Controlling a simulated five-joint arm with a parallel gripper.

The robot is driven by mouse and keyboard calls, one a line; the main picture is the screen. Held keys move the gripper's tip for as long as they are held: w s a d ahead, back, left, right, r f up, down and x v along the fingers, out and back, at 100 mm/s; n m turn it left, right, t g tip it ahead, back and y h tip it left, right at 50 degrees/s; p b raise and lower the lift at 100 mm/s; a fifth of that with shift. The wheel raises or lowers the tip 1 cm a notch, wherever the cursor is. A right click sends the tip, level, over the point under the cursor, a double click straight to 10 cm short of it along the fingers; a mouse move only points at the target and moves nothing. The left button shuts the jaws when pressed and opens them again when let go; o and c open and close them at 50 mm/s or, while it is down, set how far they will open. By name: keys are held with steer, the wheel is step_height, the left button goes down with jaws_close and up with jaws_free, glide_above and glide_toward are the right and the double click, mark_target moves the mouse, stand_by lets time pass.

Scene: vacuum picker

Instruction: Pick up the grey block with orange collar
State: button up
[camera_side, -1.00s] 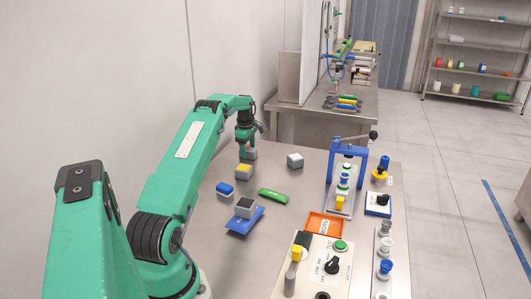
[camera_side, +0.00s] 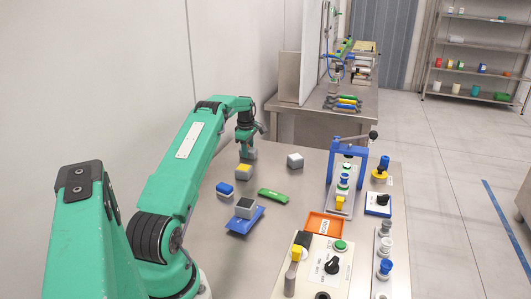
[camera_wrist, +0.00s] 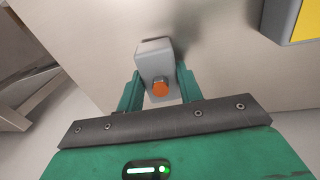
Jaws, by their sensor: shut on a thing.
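The grey block with orange collar (camera_wrist: 153,57) is between the fingers of my gripper (camera_wrist: 159,88) in the wrist view. Its orange part (camera_wrist: 160,89) faces the camera, and a green finger is on each side. My gripper is shut on it. In the side view the grey block (camera_side: 249,154) shows just under my gripper (camera_side: 247,147), at the far left of the steel table. Its orange part is hidden there by the fingers. The block looks to be at table level; I cannot tell whether it touches the table.
A yellow-topped grey block (camera_side: 244,170) stands close in front, and a plain grey block (camera_side: 295,160) is to the right. A blue-topped block (camera_side: 225,189), a green piece (camera_side: 273,196) and a dark-topped block on a blue plate (camera_side: 245,219) lie nearer. The blue press frame (camera_side: 333,163) stands right.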

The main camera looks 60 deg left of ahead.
mark_target(249, 147)
steer(key=shift+r, duration=0.1)
steer(key=shift+r, duration=1.75)
steer(key=shift+w+d+r, duration=0.1)
steer(key=shift+d+r, duration=0.05)
steer(key=shift+r, duration=0.2)
steer(key=w+d+r, duration=0.4)
steer(key=d+r, duration=0.2)
steer(key=d, duration=0.4)
steer(key=shift+d+r, duration=0.3)
steer(key=shift+w, duration=0.1)
